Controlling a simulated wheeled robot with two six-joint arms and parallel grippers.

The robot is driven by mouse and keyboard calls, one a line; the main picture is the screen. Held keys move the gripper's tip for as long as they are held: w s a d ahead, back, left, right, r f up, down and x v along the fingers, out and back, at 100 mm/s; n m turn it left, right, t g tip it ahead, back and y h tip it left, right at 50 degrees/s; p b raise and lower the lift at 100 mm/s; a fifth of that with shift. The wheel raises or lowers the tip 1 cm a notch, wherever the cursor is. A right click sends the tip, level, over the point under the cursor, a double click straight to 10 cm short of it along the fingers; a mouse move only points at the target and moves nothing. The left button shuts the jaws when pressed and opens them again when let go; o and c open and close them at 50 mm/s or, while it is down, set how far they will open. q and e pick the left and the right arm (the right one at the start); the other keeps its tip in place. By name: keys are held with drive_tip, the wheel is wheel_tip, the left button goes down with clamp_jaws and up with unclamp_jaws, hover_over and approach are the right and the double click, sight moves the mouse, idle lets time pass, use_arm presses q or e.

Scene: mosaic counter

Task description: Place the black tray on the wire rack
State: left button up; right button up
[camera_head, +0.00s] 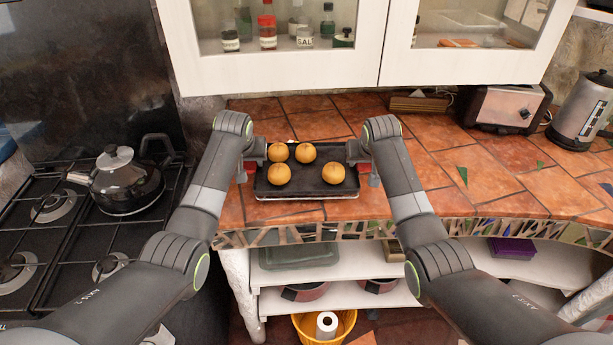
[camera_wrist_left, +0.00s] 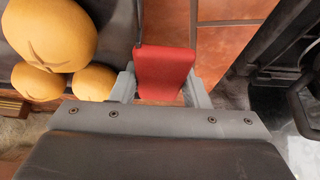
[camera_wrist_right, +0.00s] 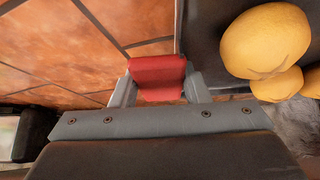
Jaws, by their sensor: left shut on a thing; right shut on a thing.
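The black tray (camera_head: 308,182) is on or just above the tiled counter at the centre of the head view. It looks level and carries several round golden buns (camera_head: 280,174). My left gripper (camera_head: 250,168) is shut on the red grip (camera_wrist_left: 165,72) at the tray's left end. My right gripper (camera_head: 363,168) is shut on the red grip (camera_wrist_right: 158,77) at its right end. A thin pale edge shows under the tray's front side. It may be the wire rack, otherwise hidden; I cannot tell whether the tray touches it.
The tiled counter (camera_head: 480,170) is clear to the right. A toaster (camera_head: 505,108) and a kettle (camera_head: 582,110) stand at the back right. A glass-fronted cabinet (camera_head: 280,70) hangs above.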

use_arm(q)
drive_tip(key=shift+f+b, duration=0.4)
drive_tip(key=shift+f, duration=0.1)
use_arm(e)
drive_tip(key=shift+f, duration=0.5)
use_arm(q)
drive_tip(key=o, duration=1.2)
drive_tip(key=shift+r, duration=0.1)
use_arm(e)
drive_tip(key=o, duration=1.2)
drive_tip(key=shift+r, duration=0.1)
use_arm(q)
drive_tip(key=shift+r, duration=0.1)
use_arm(e)
drive_tip(key=shift+s+r, duration=0.2)
drive_tip(key=shift+r, duration=0.15)
use_arm(q)
drive_tip(key=v, duration=1.2)
use_arm(e)
drive_tip(key=v, duration=1.1)
drive_tip(key=shift+r, duration=0.1)
